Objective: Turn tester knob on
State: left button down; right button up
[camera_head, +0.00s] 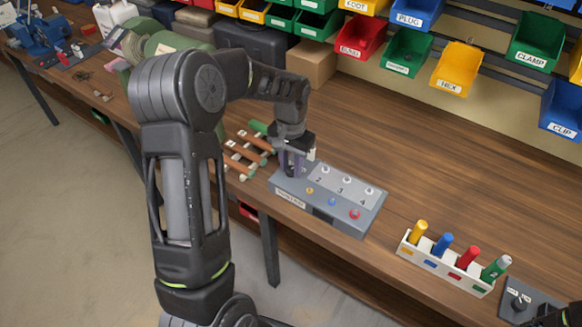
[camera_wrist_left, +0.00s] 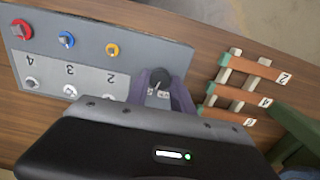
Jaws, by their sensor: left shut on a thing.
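The grey tester box (camera_head: 323,210) lies near the table's front edge, with positions numbered 2, 3 and 4 and yellow, blue and red pieces on its top. Its label is too small to read surely. My left gripper (camera_head: 293,170) points down over that end of the box. In the left wrist view its purple fingers (camera_wrist_left: 161,92) are either side of the knob and shut on it. In the head view the gripper hides the knob.
A white holder (camera_head: 445,268) with yellow, blue, red and green cylinders stands to the right. A small grey panel (camera_head: 530,298) with a black knob is at lower right. Coloured bins hang behind. The middle tabletop is clear.

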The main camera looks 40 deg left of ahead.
aim_at(291, 170)
pick_arm(q)
jog(key=shift+m+b, duration=0.3)
jog(key=shift+m, duration=1.3)
jog(key=c, duration=1.1)
grip_release()
notch_tip(291, 170, up, 8)
jog(key=shift+f+b, duration=0.1)
jog(key=shift+b, duration=0.5)
